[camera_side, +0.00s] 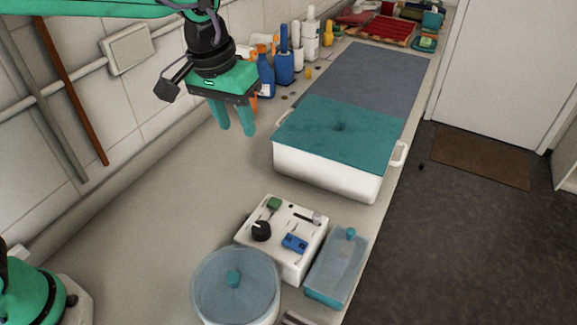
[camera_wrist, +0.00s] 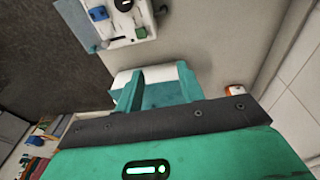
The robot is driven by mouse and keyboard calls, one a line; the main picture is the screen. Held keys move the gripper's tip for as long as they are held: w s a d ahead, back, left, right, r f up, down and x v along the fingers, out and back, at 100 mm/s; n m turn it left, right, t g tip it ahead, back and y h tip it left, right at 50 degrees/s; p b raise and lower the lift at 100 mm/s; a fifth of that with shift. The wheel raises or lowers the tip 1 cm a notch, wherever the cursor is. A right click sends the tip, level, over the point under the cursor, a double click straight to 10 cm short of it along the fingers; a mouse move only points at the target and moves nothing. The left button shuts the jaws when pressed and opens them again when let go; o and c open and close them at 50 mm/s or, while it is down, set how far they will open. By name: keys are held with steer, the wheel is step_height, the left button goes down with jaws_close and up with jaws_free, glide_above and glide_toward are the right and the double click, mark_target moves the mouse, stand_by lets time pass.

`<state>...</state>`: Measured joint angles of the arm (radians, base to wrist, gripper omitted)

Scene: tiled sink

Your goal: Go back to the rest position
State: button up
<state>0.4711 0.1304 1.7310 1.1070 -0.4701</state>
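My gripper (camera_side: 237,130) hangs in the air over the counter in the side view, fingers pointing down. It is behind and to the left of the white tub (camera_side: 325,178) with a flat teal lid (camera_side: 345,125). In the wrist view my gripper (camera_wrist: 160,70) shows its two teal fingers apart. I see nothing held between them. The white and teal tub lies beyond the fingertips there, partly hidden by the fingers.
A white control box (camera_side: 285,255), a round lidded pot (camera_side: 235,290) and a lidded blue-teal container (camera_side: 338,268) stand at the front. Several bottles (camera_side: 285,68) stand by the wall. A grey mat (camera_side: 375,75) lies behind the tub. The counter (camera_side: 150,220) is bare at left.

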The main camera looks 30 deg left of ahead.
steer(key=s+a+t+y, duration=0.1)
steer(key=s+a+t, duration=0.2)
steer(key=s+a, duration=1.4)
steer(key=a, duration=0.3)
steer(key=shift+f+t, duration=0.35)
steer(key=shift+t, duration=0.05)
